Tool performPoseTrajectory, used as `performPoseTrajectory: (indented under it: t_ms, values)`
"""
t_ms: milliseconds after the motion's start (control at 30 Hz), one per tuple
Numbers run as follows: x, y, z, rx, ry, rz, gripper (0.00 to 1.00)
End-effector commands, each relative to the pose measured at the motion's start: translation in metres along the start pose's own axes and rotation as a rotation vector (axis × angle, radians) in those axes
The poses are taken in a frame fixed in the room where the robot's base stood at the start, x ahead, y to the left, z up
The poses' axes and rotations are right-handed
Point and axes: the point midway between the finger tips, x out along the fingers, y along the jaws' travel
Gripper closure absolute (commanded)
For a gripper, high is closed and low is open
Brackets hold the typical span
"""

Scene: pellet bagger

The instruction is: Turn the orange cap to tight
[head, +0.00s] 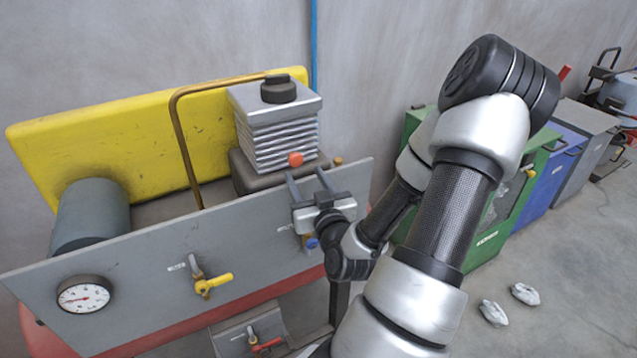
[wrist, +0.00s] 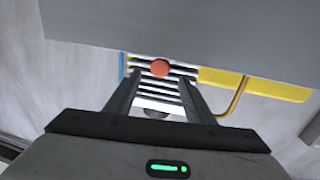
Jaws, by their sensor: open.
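The orange cap (head: 295,159) is a small round knob low on the front of a silver ribbed block (head: 277,125), behind the top edge of the grey panel. In the wrist view the orange cap (wrist: 160,68) shows near the middle, just beyond and between the fingertips. My gripper (head: 306,180) is open and empty, its two fingers pointing up toward the cap from in front of the panel. The fingers also show in the wrist view (wrist: 163,82), apart on either side of the ribbed block. I see no contact between fingers and cap.
The grey panel (head: 150,255) carries a yellow-handled valve (head: 213,284), a gauge (head: 84,297) and a blue knob. A brass pipe (head: 180,140) arches left of the block before a yellow board (head: 100,135). A green cabinet (head: 515,190) stands right; gloves lie on the floor.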

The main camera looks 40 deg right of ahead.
Motion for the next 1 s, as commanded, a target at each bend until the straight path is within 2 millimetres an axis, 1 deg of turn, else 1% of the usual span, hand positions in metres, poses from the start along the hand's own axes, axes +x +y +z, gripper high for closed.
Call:
performPoseTrajectory:
  t_ms: [33,167,367,400,500,633,800,1000]
  values:
    - [-0.004,-0.001,-0.009,0.006,-0.005,0.0,0.51]
    - [-0.013,0.001,-0.009,0.005,-0.003,0.001,0.51]
    - [-0.034,-0.002,-0.008,0.006,-0.007,-0.001,0.51]
    - [-0.042,-0.001,-0.004,0.003,-0.007,0.0,0.51]
    - [-0.059,-0.001,-0.004,0.003,-0.006,0.001,0.51]
    - [-0.075,-0.001,-0.003,0.002,-0.005,0.001,0.51]
    - [-0.086,-0.001,-0.001,0.0,-0.001,-0.001,0.51]
    - [-0.087,0.0,0.0,-0.001,0.0,0.0,0.51]
